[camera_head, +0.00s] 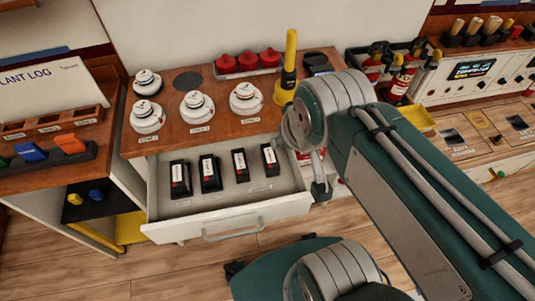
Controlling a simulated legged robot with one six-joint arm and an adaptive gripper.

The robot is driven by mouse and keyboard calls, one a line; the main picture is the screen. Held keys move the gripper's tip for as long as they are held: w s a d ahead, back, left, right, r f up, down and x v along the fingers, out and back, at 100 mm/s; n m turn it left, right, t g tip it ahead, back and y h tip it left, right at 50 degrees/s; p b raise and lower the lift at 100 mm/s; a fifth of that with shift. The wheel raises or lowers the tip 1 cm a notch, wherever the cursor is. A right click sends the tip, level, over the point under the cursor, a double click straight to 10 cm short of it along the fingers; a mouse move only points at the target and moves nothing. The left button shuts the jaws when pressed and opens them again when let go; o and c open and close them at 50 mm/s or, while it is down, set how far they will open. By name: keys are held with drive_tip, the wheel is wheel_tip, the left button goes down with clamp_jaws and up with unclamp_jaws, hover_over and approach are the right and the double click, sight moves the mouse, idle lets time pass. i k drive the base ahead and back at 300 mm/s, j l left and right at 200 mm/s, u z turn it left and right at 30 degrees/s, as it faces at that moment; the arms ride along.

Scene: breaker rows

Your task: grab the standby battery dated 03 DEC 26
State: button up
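Several black batteries with white labels stand in a row in an open white drawer (225,205). From left to right I see a leftmost battery (180,180), a second battery (210,174), a third battery (240,166) and a rightmost battery (270,161). The dates on their labels are too small to read. My gripper (320,188) hangs at the drawer's right end, to the right of the rightmost battery and apart from it. It is partly hidden by my arm, and whether its fingers are open or shut does not show.
On the wooden top (170,128) above the drawer stand white round detectors (194,112), red domed items (248,61) and a yellow upright tool (290,58). Fire extinguishers (400,82) stand at the right. The drawer handle (233,231) faces the open wooden floor (190,265).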

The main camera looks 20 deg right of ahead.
sight(178, 169)
drive_tip(key=i+j+z, duration=0.1)
drive_tip(key=j, duration=0.65)
drive_tip(key=i+j+z, duration=0.15)
drive_tip(key=j, duration=0.6)
drive_tip(key=k, duration=0.05)
